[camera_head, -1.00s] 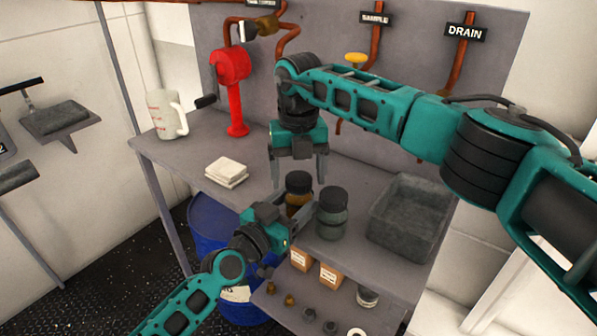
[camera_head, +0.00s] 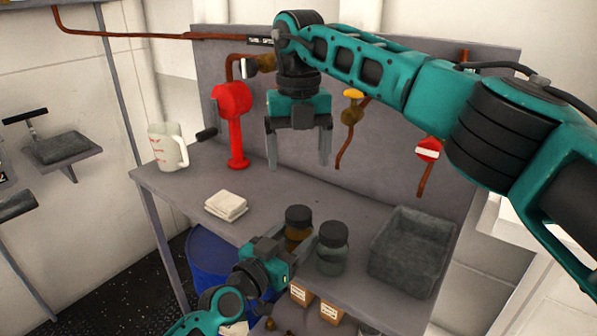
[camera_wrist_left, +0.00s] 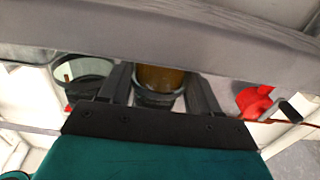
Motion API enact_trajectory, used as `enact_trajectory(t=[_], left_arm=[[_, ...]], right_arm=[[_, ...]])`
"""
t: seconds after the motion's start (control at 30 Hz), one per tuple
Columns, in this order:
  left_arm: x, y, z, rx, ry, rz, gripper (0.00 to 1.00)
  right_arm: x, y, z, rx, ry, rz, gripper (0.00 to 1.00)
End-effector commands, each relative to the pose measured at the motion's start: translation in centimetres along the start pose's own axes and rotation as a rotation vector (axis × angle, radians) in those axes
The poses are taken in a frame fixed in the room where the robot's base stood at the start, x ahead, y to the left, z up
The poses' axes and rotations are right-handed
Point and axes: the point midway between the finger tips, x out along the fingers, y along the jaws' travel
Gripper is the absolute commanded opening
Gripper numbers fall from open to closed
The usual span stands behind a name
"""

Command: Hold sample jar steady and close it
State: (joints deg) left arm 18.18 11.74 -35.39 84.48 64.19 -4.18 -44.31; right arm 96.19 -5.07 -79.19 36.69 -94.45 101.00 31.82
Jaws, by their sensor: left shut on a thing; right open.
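A jar with amber contents and a dark lid (camera_head: 298,214) stands on the grey bench. My left gripper (camera_head: 296,240) is shut around its body from the front left. In the left wrist view the amber jar (camera_wrist_left: 162,77) sits between the two fingers. The lid rests on top of the jar; how tightly it sits cannot be told. My right gripper (camera_head: 299,164) is open and empty, fingers down, above the lid and clear of it. A second, greyish jar with a dark lid (camera_head: 332,250) stands close on the right.
A grey tray (camera_head: 412,250) is right of the jars. Folded white cloths (camera_head: 226,206), a white jug (camera_head: 168,147) and a red hand pump (camera_head: 234,125) are on the left of the bench (camera_head: 185,190). A yellow-handled valve (camera_head: 353,95) is behind. Boxes (camera_head: 330,312) are on the shelf below.

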Motion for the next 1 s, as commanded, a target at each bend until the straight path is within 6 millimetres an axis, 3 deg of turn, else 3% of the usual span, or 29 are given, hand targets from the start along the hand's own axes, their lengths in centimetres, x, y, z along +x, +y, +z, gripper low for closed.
enact_trajectory(t=[0.33,0.37,0.6,0.67,1.0], left_arm=[[-0.03,0.0,0.11,0.0,-0.002,0.0,0.0],[-0.03,0.0,0.11,0.0,-0.002,0.0,0.65],[-0.02,0.0,0.06,0.0,-0.001,0.0,0.88],[-0.02,0.0,0.05,0.0,-0.001,0.0,0.92],[-0.77,-0.03,0.08,0.001,-0.002,0.0,0.92]], right_arm=[[-0.36,-0.01,-0.01,0.0,0.001,0.0,0.83],[-0.36,-0.01,-0.01,0.0,0.001,0.0,0.83],[-0.34,0.0,-0.01,0.0,0.0,0.0,0.83],[-0.34,0.0,-0.01,0.0,0.0,0.0,0.83],[-0.49,-0.01,-0.01,0.0,0.0,0.0,0.83]])
